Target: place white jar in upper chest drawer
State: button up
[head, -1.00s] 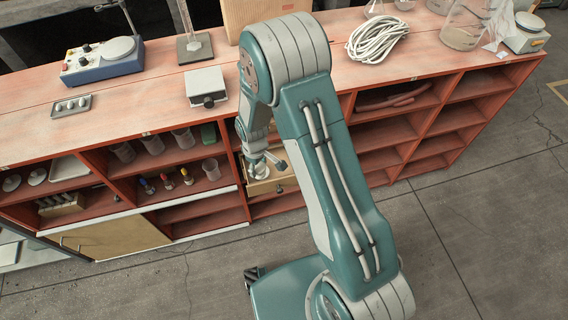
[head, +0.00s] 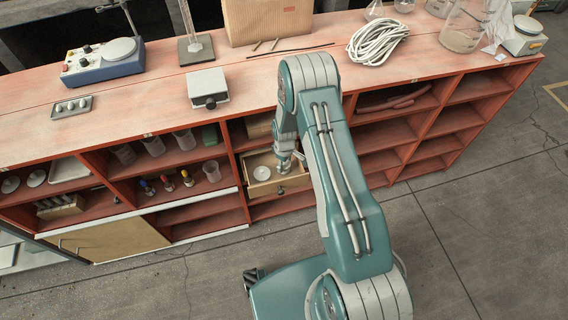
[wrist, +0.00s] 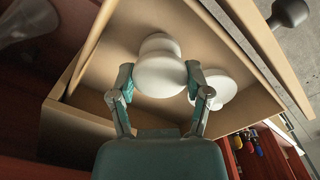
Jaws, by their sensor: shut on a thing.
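The white jar (wrist: 160,68) sits between the two fingers of my gripper (wrist: 160,92), which is shut on it, in the wrist view. The jar is over or inside the open wooden drawer (wrist: 245,70); whether it touches the drawer floor I cannot tell. In the head view the drawer (head: 262,188) is pulled out of the red bench, and my gripper (head: 284,168) is at its right part. The jar is not clear in the head view.
A round white piece (wrist: 219,90) lies in the drawer beside the jar; it also shows in the head view (head: 262,173). The drawer's dark knob (wrist: 290,12) is on its front. Bench shelves (head: 185,160) with several vessels stand left of the drawer.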

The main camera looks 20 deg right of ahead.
jog(key=shift+d+f, duration=0.2)
jog(key=shift+d, duration=0.2)
jog(key=o, duration=1.1)
jog(key=shift+a, duration=0.2)
jog(key=shift+o, duration=0.2)
jog(key=shift+a, duration=0.1)
jog(key=shift+r, duration=0.1)
jog(key=shift+d+r, duration=0.2)
jog(key=shift+r, duration=0.2)
notch_tip(320, 180, up, 11)
